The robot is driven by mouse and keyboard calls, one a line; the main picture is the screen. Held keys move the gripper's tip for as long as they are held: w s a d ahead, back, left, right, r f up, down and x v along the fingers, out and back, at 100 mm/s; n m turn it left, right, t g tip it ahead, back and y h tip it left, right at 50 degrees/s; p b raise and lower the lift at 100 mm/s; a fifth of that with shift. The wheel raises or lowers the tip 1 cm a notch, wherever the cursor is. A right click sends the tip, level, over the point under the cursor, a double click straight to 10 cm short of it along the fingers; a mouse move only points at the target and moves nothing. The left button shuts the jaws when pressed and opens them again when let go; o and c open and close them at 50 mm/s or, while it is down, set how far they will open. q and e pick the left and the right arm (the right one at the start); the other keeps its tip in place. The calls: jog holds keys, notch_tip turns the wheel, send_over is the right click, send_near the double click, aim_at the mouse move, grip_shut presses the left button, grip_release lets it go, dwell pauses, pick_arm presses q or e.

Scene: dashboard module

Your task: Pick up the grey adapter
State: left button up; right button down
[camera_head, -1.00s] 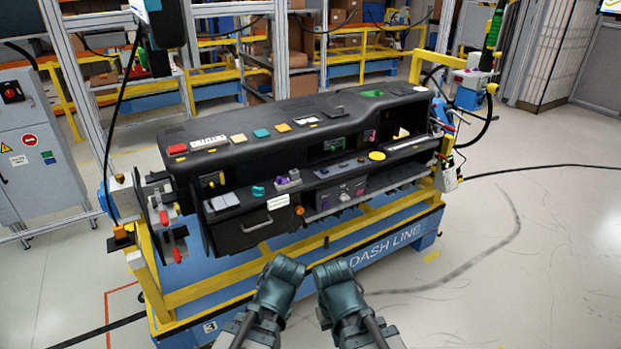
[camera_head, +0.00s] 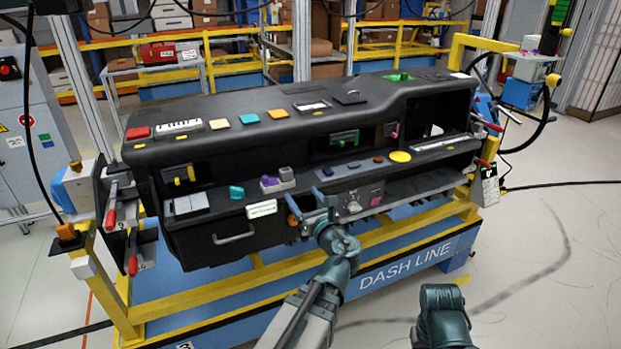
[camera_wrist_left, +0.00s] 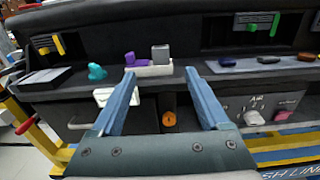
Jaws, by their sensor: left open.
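The grey adapter (camera_wrist_left: 160,54) stands upright at the right end of a small pale holder (camera_wrist_left: 150,70) on the dashboard's lower ledge, beside a purple piece (camera_wrist_left: 136,59). In the head view the adapter (camera_head: 286,173) is a small grey block right of the purple piece. My left gripper (camera_head: 311,203) is in front of the dashboard, below and slightly right of the adapter. In the left wrist view its two blue fingers (camera_wrist_left: 160,74) are apart, with nothing between them; the adapter shows beyond the tips. Only a teal part of my right arm shows, low in the head view.
The black dashboard (camera_head: 235,110) rests on a yellow and blue stand (camera_head: 370,275). A teal piece (camera_head: 237,192) and a white label (camera_head: 262,209) are near the holder. An orange knob (camera_wrist_left: 169,118) sits below the ledge. Red-handled clamps (camera_head: 112,205) stand at the left end.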

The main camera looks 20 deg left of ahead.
aim_at(287, 172)
pick_arm(q)
jog(key=x, duration=0.8)
jog(key=shift+w+a+r, duration=0.1)
jog(key=shift+w+a, duration=0.1)
jog(key=shift+r+p+x, duration=0.1)
jog(key=shift+p+x, duration=0.1)
jog(key=shift+x, duration=1.1)
jog(key=shift+r+p+x, duration=0.15)
jog(key=shift+x, duration=1.2)
jog(key=shift+d, duration=0.15)
grip_shut()
